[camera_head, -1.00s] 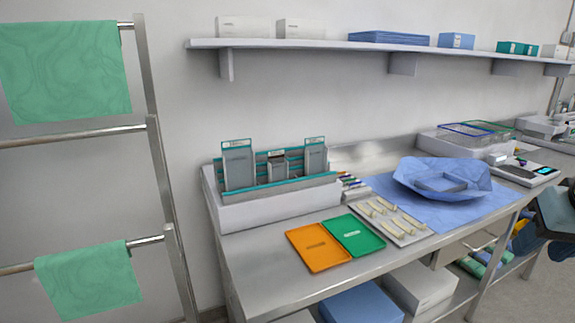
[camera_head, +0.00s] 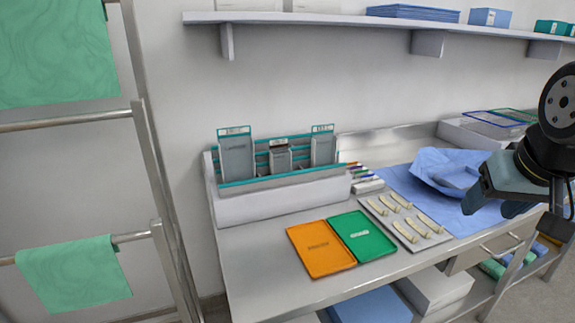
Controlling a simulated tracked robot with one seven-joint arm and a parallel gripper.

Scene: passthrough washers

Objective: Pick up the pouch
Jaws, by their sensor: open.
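Grey pouches with teal-edged labels stand upright in a white rack (camera_head: 290,203) with teal dividers at the back left of the bench. One is a large pouch (camera_head: 237,156) on the left, one a smaller pouch (camera_head: 280,159) in the middle, one a tall pouch (camera_head: 323,147) on the right. Their lower parts are hidden by the rack. The frames do not show which is meant. My gripper (camera_head: 492,204) is at the right, open, in front of the blue wrap and well apart from the pouches. No object shows in it.
A metal tray (camera_head: 437,239) holds several pale pieces. The blue wrap (camera_head: 405,185) covers the bench farther right. A shelf (camera_head: 370,24) overhangs the rack. A towel ladder (camera_head: 150,150) stands left.

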